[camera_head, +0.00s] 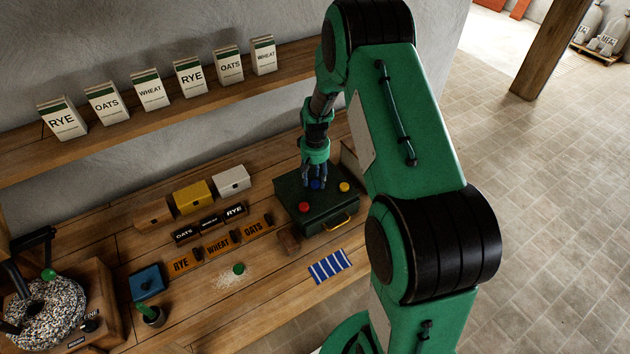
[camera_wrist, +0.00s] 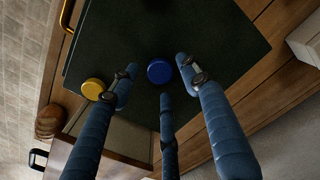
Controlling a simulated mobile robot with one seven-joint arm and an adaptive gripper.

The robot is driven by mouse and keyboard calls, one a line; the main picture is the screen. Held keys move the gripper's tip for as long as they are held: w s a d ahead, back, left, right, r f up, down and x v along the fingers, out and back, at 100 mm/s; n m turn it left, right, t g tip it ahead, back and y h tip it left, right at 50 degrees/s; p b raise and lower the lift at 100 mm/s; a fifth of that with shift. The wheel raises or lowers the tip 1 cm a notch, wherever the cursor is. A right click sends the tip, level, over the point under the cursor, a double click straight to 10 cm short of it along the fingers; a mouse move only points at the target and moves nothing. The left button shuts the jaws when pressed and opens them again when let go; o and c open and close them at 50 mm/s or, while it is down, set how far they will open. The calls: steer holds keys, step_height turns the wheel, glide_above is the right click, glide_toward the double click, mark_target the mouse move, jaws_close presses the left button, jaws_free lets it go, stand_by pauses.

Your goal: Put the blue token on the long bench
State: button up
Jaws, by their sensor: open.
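The blue token (camera_head: 316,184) lies on the flat lid of a dark green box (camera_head: 322,219). The box stands on the long wooden bench (camera_head: 205,305). My gripper (camera_head: 315,177) points down over the lid, right at the blue token. In the wrist view the blue token (camera_wrist: 160,71) sits between the tips of my three spread blue fingers (camera_wrist: 159,79), which are open and hold nothing. Contact between fingers and token cannot be told. The fingers partly cover the token in the head view.
A red token (camera_head: 304,206) and a yellow token (camera_head: 344,187) share the lid. A green token (camera_head: 239,268) lies on spilled grain on the bench. Labelled blocks, small boxes and a blue-striped cloth (camera_head: 330,266) stand or lie nearby. Bare wood shows near the front edge.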

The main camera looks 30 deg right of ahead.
step_height(320, 180, up, 11)
steer(key=shift+f, duration=0.15)
stand_by(0.4)
stand_by(0.5)
step_height(320, 180, up, 14)
steer(key=t, duration=0.1)
glide_above(315, 184)
steer(key=s+a, duration=0.4)
steer(key=a, duration=0.3)
steer(key=s+a+r+n+t, duration=0.1)
steer(key=s+a+r, duration=0.25)
steer(key=r, duration=0.25)
steer(key=s+a+r+t, duration=0.1)
steer(key=s+a+r, duration=0.2)
steer(key=s+r, duration=0.25)
steer(key=s+a+r+t, duration=0.1)
steer(key=s+a+r, duration=0.2)
steer(key=s, duration=0.7)
steer(key=s+a+r+n+t, duration=0.1)
steer(key=s+a+r, duration=0.2)
steer(key=s, duration=0.8)
steer(key=shift+a+r+t, duration=0.3)
steer(key=shift+a+r, duration=0.05)
steer(key=shift+a, duration=0.85)
